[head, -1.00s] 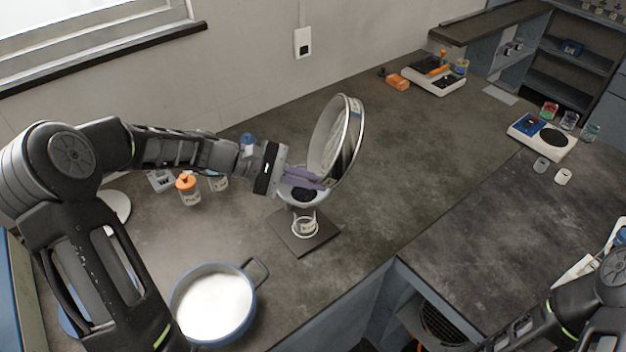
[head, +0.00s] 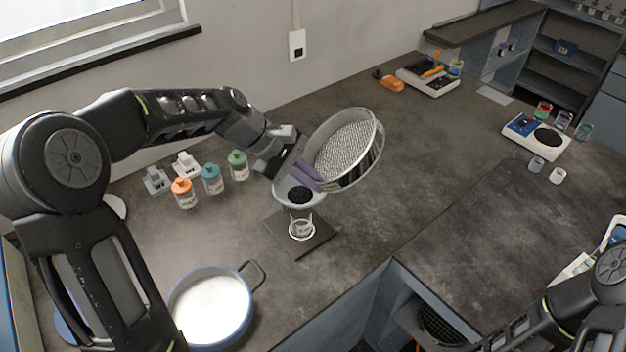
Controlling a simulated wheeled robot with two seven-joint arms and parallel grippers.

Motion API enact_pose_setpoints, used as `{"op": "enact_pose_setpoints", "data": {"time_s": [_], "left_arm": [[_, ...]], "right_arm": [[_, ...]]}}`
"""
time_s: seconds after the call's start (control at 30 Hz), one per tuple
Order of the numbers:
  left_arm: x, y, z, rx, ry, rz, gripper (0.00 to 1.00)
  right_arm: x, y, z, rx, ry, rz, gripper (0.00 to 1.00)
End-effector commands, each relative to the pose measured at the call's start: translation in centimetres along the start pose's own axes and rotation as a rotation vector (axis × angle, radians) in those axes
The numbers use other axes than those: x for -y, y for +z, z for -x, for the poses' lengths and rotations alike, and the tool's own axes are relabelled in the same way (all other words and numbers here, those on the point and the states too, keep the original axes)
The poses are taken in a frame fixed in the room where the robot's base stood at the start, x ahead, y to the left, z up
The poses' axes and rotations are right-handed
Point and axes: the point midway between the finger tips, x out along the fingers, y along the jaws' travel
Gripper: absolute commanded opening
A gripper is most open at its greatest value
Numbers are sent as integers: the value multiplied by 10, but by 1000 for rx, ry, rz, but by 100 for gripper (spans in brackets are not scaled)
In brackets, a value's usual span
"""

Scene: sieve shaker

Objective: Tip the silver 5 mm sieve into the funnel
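The silver sieve (head: 348,150) is round with a shiny metal rim and a mesh floor. It is held in the air, tilted, above and to the right of the funnel. My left gripper (head: 308,176) is shut on the sieve's near-left rim with its purple fingers. The grey funnel (head: 283,196) sits over a small glass jar (head: 302,230) on a dark square base; dark material shows in the funnel's middle. The sieve's mesh looks free of dark material. My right arm shows at the lower right; its gripper is out of view.
Bottles with orange (head: 184,193), teal (head: 212,179) and green (head: 238,166) caps stand left of the funnel. A blue pot (head: 249,312) with white contents stands at the front. Scales (head: 538,137) and small cups are on the right counter. The counter right of the sieve is clear.

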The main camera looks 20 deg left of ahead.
Motion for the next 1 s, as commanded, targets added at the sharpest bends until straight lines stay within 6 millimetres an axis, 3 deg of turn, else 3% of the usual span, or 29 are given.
{"op": "enact_pose_setpoints", "data": {"time_s": [0.3,0.73,1.0], "left_arm": [[-7,6,1,-217,-215,-9,0],[-7,6,1,-262,-260,-5,0],[-10,9,4,-459,-457,-8,0]], "right_arm": [[0,0,0,0,0,0,33],[0,0,0,0,0,0,33],[0,0,0,0,0,0,33]]}}
